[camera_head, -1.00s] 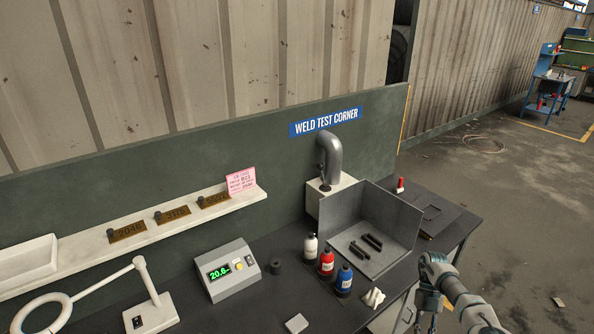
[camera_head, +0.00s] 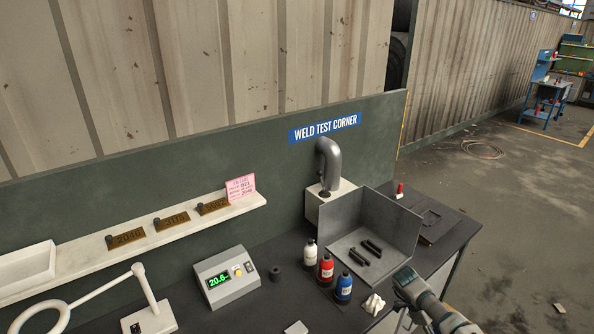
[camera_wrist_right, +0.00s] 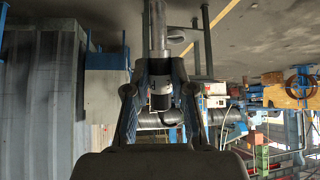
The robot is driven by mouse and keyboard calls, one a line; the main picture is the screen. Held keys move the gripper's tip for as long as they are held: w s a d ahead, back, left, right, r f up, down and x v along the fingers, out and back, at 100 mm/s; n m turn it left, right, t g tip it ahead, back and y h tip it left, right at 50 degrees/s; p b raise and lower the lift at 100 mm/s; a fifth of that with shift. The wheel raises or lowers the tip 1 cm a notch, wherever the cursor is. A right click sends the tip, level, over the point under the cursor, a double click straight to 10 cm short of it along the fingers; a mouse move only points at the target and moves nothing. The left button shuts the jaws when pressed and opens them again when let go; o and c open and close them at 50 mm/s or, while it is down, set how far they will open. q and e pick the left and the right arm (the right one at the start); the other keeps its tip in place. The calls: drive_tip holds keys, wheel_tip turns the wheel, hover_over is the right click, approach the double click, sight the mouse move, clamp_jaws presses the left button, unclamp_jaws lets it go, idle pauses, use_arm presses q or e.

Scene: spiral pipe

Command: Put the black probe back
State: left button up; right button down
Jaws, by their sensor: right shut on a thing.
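My right gripper (camera_head: 402,300) is at the lower right in the head view, beside the front edge of the bench and right of a white crumpled rag. Its jaws are hard to make out there. In the wrist view the right gripper (camera_wrist_right: 159,85) is closed around a silver and black cylinder (camera_wrist_right: 161,100); I cannot tell for sure whether it is the black probe. A gauge box (camera_head: 226,278) with a green "20.6" display stands on the bench. A short black cylinder (camera_head: 275,274) stands just right of it. My left gripper is not in view.
White, red and blue bottles (camera_head: 326,269) stand before a grey three-sided tray (camera_head: 350,255) holding dark bars. A bent pipe (camera_head: 329,160) rises behind. The shelf (camera_head: 75,240) carries brass plates and a pink card (camera_head: 240,188). A ring lamp (camera_head: 90,290) stands left.

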drive_tip(key=w+d+n+t+h, duration=0.1)
drive_tip(key=d+n+t+h, duration=0.1)
drive_tip(key=d+n+t, duration=0.45)
drive_tip(key=w+a+r+n+t+y, duration=0.15)
drive_tip(key=a+r+n, duration=0.3)
drive_tip(key=a, duration=0.55)
drive_tip(key=w+a+r+n+t+y, duration=0.1)
drive_tip(key=w+a+r+n+t, duration=0.1)
drive_tip(key=a+r+n, duration=0.5)
drive_tip(key=w+a+r+n+t+y, duration=0.15)
drive_tip(key=a+r, duration=0.25)
drive_tip(key=a, duration=0.8)
drive_tip(key=s+a+r+n+t+y, duration=0.2)
drive_tip(key=s+a+n, duration=0.3)
drive_tip(key=a, duration=0.5)
drive_tip(key=s+a+f+n+y+b, duration=0.2)
drive_tip(key=s+a+f+b, duration=0.1)
drive_tip(key=s, duration=0.4)
drive_tip(key=shift+f, duration=0.75)
